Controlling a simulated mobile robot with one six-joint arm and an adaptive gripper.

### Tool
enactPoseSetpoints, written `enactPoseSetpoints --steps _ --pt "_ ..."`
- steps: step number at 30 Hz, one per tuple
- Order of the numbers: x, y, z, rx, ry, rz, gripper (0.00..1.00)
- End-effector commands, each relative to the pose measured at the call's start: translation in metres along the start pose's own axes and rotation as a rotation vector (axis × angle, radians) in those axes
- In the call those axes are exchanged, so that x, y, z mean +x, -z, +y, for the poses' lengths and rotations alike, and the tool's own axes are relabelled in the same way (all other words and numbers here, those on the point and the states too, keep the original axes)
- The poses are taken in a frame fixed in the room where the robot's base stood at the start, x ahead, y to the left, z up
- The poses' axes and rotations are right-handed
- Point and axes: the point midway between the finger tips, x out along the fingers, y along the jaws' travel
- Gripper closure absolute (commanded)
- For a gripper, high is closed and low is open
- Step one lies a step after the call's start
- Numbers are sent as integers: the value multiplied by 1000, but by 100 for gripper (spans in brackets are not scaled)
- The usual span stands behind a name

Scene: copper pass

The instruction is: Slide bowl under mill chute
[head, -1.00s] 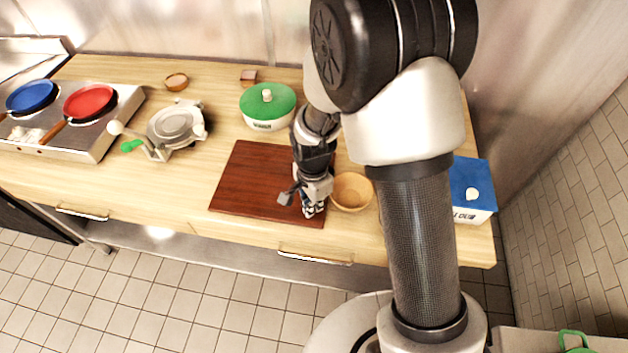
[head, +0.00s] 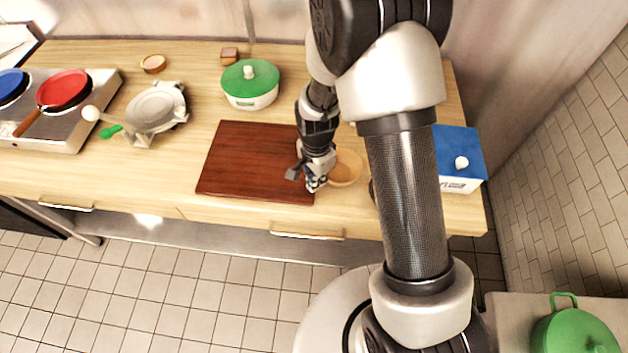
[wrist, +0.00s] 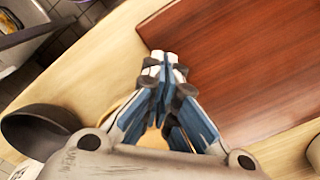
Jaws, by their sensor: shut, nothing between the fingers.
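The round wooden bowl (head: 346,166) stands on the counter just right of the dark red cutting board, partly hidden by my gripper. My gripper (head: 315,186) is shut and empty. It points down at the bowl's left side, over the board's right edge; I cannot tell whether it touches the bowl. In the wrist view, my shut fingertips (wrist: 163,62) show over the board's edge, and a bit of the tan bowl shows behind the fingers. A grey metal device (head: 155,106) with a round plate stands at the left; I cannot tell whether it is the mill. No chute is clearly visible.
The cutting board (head: 255,162) lies left of my gripper. A green-lidded pot (head: 250,92) stands behind it. A blue-lidded box (head: 458,160) is at the right. A dark rounded vessel (wrist: 40,130) shows near my gripper. Bare counter lies left of the board.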

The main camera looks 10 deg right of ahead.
Motion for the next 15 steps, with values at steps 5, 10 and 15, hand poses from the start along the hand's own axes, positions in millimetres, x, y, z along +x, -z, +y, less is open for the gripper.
enactPoseSetpoints --steps 5,10,15 --pt "0 43 0 11 2 1 100" --pt "1 94 0 8 2 1 100" --pt "0 128 0 4 2 1 100"
